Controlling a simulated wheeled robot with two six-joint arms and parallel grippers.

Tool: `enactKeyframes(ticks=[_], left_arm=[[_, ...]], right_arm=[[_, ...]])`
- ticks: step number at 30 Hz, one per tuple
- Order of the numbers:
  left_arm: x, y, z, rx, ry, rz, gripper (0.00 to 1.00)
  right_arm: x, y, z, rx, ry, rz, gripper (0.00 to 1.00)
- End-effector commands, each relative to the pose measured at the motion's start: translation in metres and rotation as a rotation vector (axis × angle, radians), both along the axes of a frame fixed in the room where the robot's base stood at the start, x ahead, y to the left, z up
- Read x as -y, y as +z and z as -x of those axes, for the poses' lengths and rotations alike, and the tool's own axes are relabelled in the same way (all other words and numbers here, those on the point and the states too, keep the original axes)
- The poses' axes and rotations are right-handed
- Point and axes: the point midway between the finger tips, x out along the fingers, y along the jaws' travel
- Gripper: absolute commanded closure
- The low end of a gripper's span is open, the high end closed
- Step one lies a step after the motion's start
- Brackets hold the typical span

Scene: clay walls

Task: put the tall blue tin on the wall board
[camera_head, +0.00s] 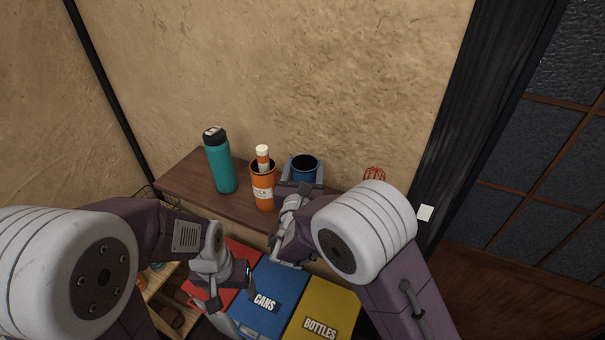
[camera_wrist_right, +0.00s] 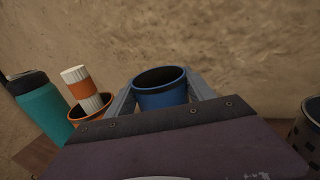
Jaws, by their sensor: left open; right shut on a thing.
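The tall blue tin (camera_head: 304,170), open at its dark top, is held upright between the fingers of my right gripper (camera_head: 300,183). It also shows in the right wrist view (camera_wrist_right: 162,94) between the two grey fingers (camera_wrist_right: 162,98). The tin is over the right part of the brown wall board (camera_head: 240,207); its base is hidden by my gripper, so I cannot tell whether it touches the board. My left gripper (camera_head: 228,290) is open and empty, low in front of the board, above the bins.
On the board stand a teal bottle (camera_head: 220,165) and an orange tin (camera_head: 263,187) with a white-and-orange item inside, close left of the blue tin. Red, blue (camera_head: 268,297) and yellow (camera_head: 322,309) bins stand below.

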Motion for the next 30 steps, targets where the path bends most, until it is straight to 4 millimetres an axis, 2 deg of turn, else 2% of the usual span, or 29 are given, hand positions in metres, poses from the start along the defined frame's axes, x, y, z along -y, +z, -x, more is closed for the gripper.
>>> enactKeyframes(ticks=[3,5,14,15,16,17,27,30], left_arm=[[0.0,0.007,0.0,0.0,0.0,0.0,0.28],[0.0,0.007,0.0,0.0,0.0,0.0,0.28],[0.0,0.003,0.0,0.001,0.0,0.0,0.28],[0.0,0.004,0.0,0.0,0.0,0.0,0.28],[0.0,0.004,0.0,0.0,0.0,0.0,0.28],[0.0,0.004,0.0,0.0,0.0,0.0,0.28],[0.0,0.008,0.0,0.0,0.0,0.0,0.28],[0.0,-0.003,0.0,0.0,0.0,0.0,0.28]], right_arm=[[0.0,-0.019,0.0,-0.002,-0.001,0.004,1.0],[0.0,-0.024,0.0,-0.001,-0.001,0.001,1.0],[0.0,-0.027,0.0,0.001,-0.001,-0.001,1.0],[0.0,-0.026,0.0,0.0,-0.001,0.0,0.3],[0.0,-0.026,0.0,0.0,-0.001,0.0,0.22],[0.0,-0.026,0.0,0.0,-0.001,0.0,0.16],[0.0,-0.022,0.0,0.0,0.0,0.0,0.16],[-0.003,-0.027,0.013,0.001,0.004,-0.001,0.16]])
